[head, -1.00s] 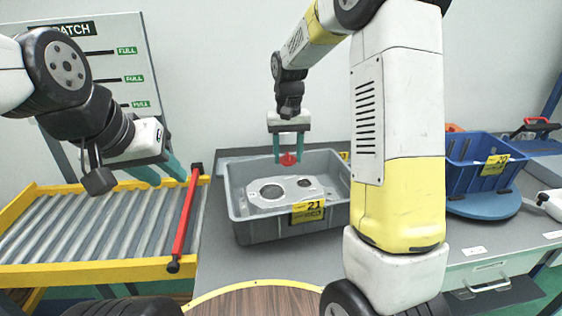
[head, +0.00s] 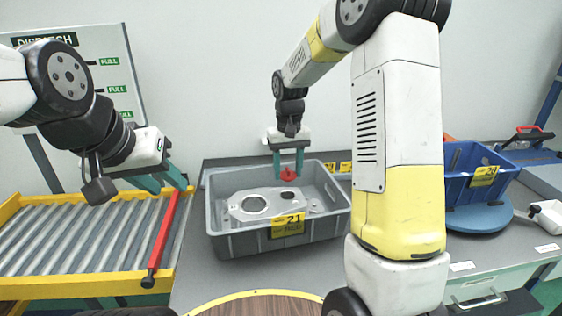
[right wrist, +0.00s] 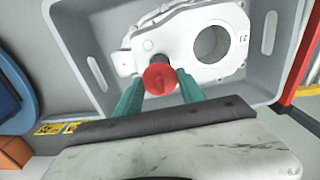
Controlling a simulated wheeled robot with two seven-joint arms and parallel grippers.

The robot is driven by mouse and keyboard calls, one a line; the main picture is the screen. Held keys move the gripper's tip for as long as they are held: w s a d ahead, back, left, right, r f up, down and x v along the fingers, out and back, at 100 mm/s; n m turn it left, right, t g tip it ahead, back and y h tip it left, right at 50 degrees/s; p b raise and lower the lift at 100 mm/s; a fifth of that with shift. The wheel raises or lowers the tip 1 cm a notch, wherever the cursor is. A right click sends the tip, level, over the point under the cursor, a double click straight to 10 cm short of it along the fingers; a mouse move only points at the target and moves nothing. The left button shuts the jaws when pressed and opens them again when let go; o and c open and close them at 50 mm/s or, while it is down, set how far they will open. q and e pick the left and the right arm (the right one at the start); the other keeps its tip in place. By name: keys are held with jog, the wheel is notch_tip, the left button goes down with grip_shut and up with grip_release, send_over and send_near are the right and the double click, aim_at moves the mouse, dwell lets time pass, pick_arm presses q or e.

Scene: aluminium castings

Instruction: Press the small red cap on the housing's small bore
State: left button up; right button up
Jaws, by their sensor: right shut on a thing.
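The grey cast housing (head: 270,216) lies in a grey crate (head: 240,243). In the right wrist view the housing (right wrist: 180,32) shows its large round bore (right wrist: 211,43) open. The small red cap (head: 288,174) is between the fingertips of my right gripper (head: 289,170), above the crate's far part. In the right wrist view the cap (right wrist: 160,79) hangs over the housing's end away from the large bore.
The roller conveyor (head: 80,240) with a red bar (head: 163,235) is at left. A blue crate (head: 470,190) stands on a round blue stand (head: 478,219) at right. My right arm fills the middle right. The grey table is bare beside the grey crate.

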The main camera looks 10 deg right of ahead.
jog(key=shift+f, duration=2.35)
jog(key=shift+f, duration=0.8)
jog(key=o, duration=1.5)
jog(key=shift+r, duration=3.9)
jog(key=shift+r, duration=0.1)
